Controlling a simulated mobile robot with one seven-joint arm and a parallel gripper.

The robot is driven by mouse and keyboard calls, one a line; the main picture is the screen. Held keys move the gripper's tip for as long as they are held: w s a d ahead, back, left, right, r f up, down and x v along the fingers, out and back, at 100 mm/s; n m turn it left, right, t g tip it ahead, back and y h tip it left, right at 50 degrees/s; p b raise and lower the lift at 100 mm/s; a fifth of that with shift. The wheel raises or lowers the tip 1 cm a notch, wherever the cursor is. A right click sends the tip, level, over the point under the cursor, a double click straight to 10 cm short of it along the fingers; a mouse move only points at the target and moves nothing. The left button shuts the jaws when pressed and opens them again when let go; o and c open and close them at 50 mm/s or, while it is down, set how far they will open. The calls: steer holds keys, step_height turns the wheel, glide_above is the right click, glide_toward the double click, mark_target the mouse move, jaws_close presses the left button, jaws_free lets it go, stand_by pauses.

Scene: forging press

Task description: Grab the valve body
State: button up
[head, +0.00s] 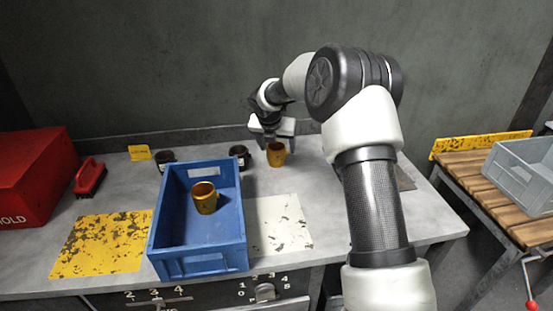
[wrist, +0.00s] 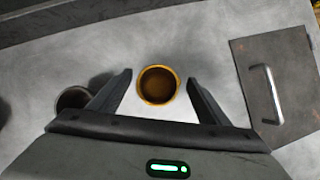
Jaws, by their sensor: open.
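A brass-coloured, cup-shaped valve body (head: 276,155) stands upright on the grey workbench under my gripper. In the wrist view the valve body (wrist: 158,85) shows its round open top and dark inside. My gripper (wrist: 160,90) is open, with one finger on each side of it and a gap on both sides. In the head view my gripper (head: 272,135) is just above the part, with its fingertips partly hidden. A second, similar brass-coloured part (head: 204,198) stands inside the blue crate (head: 166,222).
Dark cups (head: 240,156) stand left of the valve body, one close by; a dark round part (wrist: 73,98) shows in the wrist view. A plate with a handle (wrist: 265,85) lies right. A red box (head: 35,175) and a brush (head: 89,178) are far left.

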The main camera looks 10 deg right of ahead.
steer(key=x, duration=0.4)
steer(key=shift+w+f+b, duration=0.2)
steer(key=shift+f+b, duration=0.1)
steer(key=shift+b, duration=0.05)
steer(key=shift+r, duration=0.1)
steer(key=c, duration=1.3)
